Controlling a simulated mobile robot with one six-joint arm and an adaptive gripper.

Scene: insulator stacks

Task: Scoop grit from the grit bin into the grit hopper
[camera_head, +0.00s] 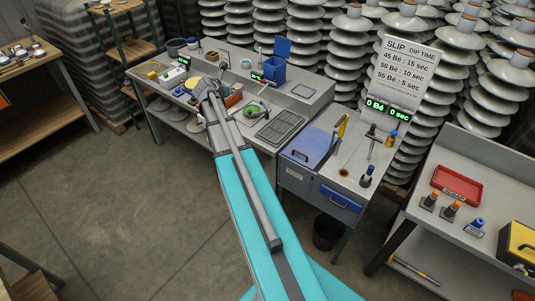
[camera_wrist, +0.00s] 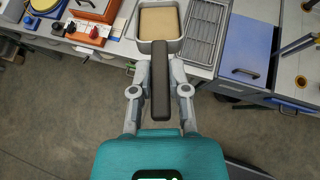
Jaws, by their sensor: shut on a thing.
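My gripper (camera_wrist: 160,88) is shut on the dark handle (camera_wrist: 160,65) of a metal scoop. The scoop's square pan (camera_wrist: 141,44) is beyond the fingers in the wrist view and looks level. Tan grit (camera_wrist: 158,21) with a flat top fills the pan. In the head view my gripper (camera_head: 207,90) is over the grey bench, and the scoop cannot be made out there. A blue container with a raised lid (camera_head: 274,68) stands at the back of the bench. A blue-lidded unit (camera_head: 310,145) stands to the right. I cannot tell which is the grit bin or the hopper.
A wire rack (camera_head: 280,125) lies on the bench, left of the blue-lidded unit. A green item (camera_head: 253,109) and a yellow disc (camera_head: 192,84) are near my gripper. A red tray (camera_head: 457,185) is on the right bench. The floor in front is clear.

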